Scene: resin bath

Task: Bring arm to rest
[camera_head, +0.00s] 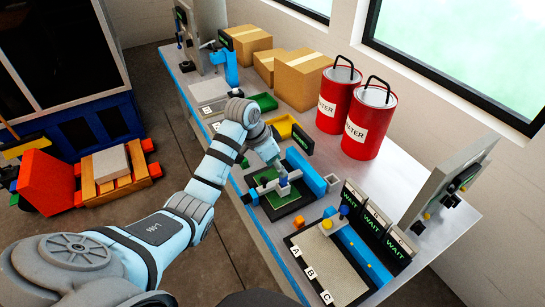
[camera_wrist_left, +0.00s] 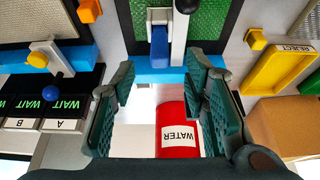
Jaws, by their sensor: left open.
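My left arm (camera_head: 195,200) reaches in from the left over the bench in the head view. Its gripper (camera_head: 276,164) is above the rear part of a station with a green board (camera_head: 285,201) and a blue-knobbed lever. The wrist largely hides the fingers there. In the left wrist view, my left gripper (camera_wrist_left: 160,72) has its two dark green fingers spread wide, with nothing between them. A blue lever part (camera_wrist_left: 160,45) and a blue bar lie just beyond the fingertips. Whether the fingers touch the station cannot be told. My right gripper is in neither view.
Two red WATER cans (camera_head: 369,124) and several cardboard boxes (camera_head: 302,80) stand along the bench's back. A yellow REJECT tray (camera_wrist_left: 280,70) is near the gripper. An A/B/C panel (camera_head: 327,265) and WAIT displays (camera_head: 375,228) are at the front right.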

